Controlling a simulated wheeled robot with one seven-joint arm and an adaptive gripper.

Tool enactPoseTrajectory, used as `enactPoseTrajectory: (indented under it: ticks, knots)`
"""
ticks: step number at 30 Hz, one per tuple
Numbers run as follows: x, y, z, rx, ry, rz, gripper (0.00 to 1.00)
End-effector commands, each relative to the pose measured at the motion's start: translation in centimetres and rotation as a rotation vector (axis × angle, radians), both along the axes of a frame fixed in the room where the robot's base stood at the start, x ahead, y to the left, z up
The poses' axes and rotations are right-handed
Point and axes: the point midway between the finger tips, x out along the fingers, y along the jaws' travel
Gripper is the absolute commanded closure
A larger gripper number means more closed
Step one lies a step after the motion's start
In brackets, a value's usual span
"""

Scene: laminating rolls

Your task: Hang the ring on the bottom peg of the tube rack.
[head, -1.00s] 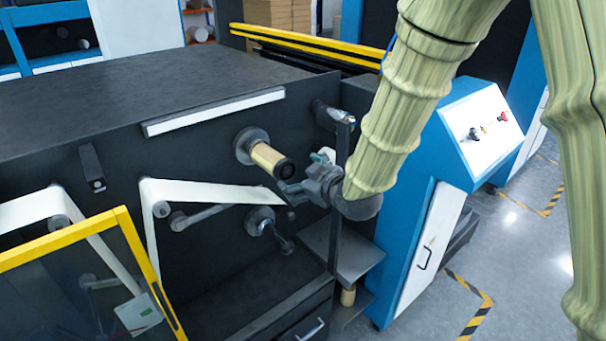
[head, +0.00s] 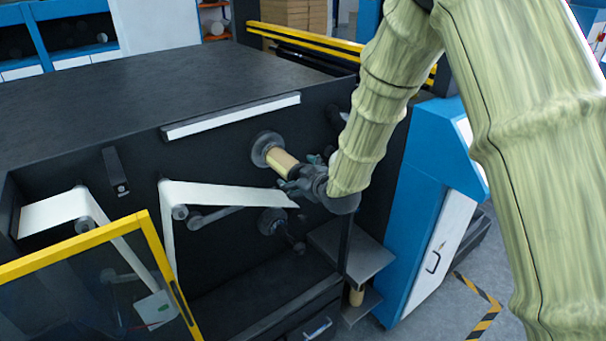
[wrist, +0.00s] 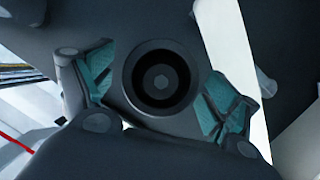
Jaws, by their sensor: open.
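My gripper (head: 292,182) is open at the free end of a spindle carrying a tan cardboard tube (head: 284,161) on the dark machine face. In the wrist view, a round dark ring-shaped end (wrist: 161,83) with a hex centre lies between my two spread teal-padded fingers (wrist: 161,88), with gaps on both sides. I cannot tell whether this dark end is a separate ring. A dark upright post (head: 346,250) stands right of the spindle, partly hidden by my arm. It may be the tube rack; its bottom peg cannot be made out.
A lower spindle (head: 274,222) and a white web (head: 225,194) on rollers are close below and left. A yellow-framed guard (head: 75,245) is at front left. Grey shelves (head: 352,252) and a blue cabinet (head: 425,190) stand at right.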

Motion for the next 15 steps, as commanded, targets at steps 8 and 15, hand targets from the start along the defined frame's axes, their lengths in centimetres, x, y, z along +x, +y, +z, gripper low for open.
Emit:
enactPoseTrajectory:
  ticks: [8, 15]
  knots:
    - [0.36, 0.19, -0.17, 0.0, 0.0, 0.0, 0.12]
    - [0.34, 0.2, -0.16, 0.0, 0.0, 0.0, 0.33]
